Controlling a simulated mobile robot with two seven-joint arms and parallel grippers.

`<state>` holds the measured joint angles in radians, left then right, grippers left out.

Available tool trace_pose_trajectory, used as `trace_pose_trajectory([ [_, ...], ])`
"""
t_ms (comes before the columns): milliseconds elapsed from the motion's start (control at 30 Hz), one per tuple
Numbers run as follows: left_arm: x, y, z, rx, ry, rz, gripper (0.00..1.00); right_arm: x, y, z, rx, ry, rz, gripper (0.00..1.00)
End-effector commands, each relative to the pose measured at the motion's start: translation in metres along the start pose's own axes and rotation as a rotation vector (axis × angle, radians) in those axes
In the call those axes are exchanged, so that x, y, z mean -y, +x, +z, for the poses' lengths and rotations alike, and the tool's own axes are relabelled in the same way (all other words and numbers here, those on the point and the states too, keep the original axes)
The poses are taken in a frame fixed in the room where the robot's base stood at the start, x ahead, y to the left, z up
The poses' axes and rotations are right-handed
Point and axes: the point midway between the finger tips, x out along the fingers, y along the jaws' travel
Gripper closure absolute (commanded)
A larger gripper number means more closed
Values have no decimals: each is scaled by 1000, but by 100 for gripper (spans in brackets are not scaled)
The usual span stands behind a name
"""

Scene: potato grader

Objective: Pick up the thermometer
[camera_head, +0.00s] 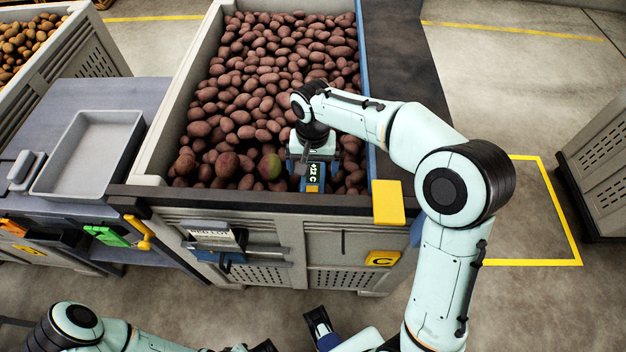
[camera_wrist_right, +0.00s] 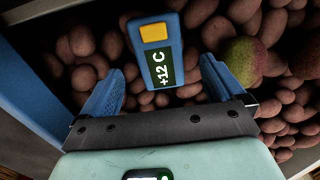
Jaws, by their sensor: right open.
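The thermometer (camera_head: 314,178) is a blue handheld device with a yellow button and a dark display reading +12 C. It lies on the red potatoes (camera_head: 270,75) at the near side of the large crate (camera_head: 160,140). My right gripper (camera_head: 311,163) is above it, pointing down. In the right wrist view the thermometer (camera_wrist_right: 157,62) lies between the two blue fingers of the open right gripper (camera_wrist_right: 161,76), with gaps on both sides. My left gripper (camera_head: 320,328) shows only partly at the bottom edge, in front of the crate; its jaw state is unclear.
The crate's near rim and a yellow corner block (camera_head: 388,203) are close to my right arm. A grey tray (camera_head: 92,150) sits on the bench at left. Another crate (camera_head: 600,170) stands at right.

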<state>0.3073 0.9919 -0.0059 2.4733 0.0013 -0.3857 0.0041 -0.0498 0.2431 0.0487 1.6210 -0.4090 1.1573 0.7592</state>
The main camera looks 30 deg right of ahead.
Motion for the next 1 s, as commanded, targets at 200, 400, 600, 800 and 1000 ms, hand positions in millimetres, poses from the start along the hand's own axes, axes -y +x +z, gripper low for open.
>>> trace_pose_trajectory([
  [200,1,4,0,1,0,0,100,-1,33,1,4,0,1,4],
  [400,2,4,0,1,0,0,100,-1,39,0,1,-1,-1,4],
  [600,2,4,0,1,0,0,100,-1,38,0,1,-1,0,34],
  [800,2,4,0,1,0,0,100,-1,38,0,0,-1,-1,75],
  [1000,1,4,0,1,0,0,100,-1,37,0,0,-1,-1,75],
])
